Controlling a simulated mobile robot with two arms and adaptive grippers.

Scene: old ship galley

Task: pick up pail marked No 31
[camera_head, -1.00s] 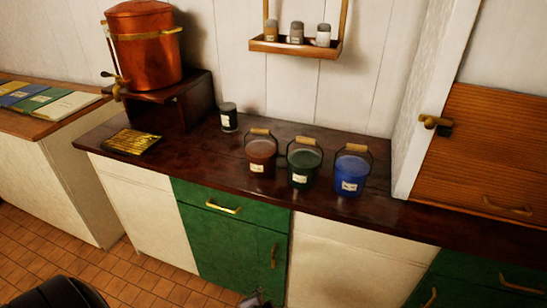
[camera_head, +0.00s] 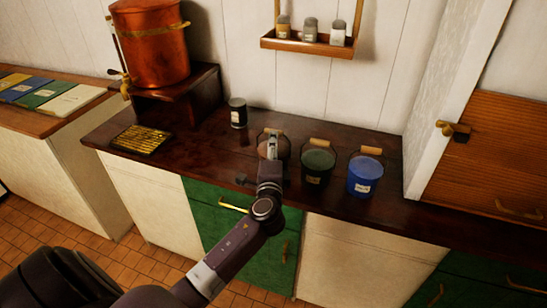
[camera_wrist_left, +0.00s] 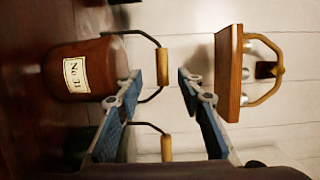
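The reddish-brown pail (camera_head: 263,152) stands on the dark counter, left of the green pail (camera_head: 316,168) and the blue pail (camera_head: 364,178). My left gripper (camera_head: 271,150) is in front of it and hides much of it in the head view. In the left wrist view, which is turned sideways, the brown pail (camera_wrist_left: 85,72) shows its label "No 31" and its raised wire handle with a wooden grip (camera_wrist_left: 163,67). My left gripper's fingers (camera_wrist_left: 158,85) are open, with that grip in the gap near the fingertips, apparently untouched. My right gripper is not in view.
A dark canister (camera_head: 237,113) stands behind and left of the pails. A small hanging shelf (camera_head: 309,44) is on the wall above. A white partition (camera_head: 437,100) rises at right.

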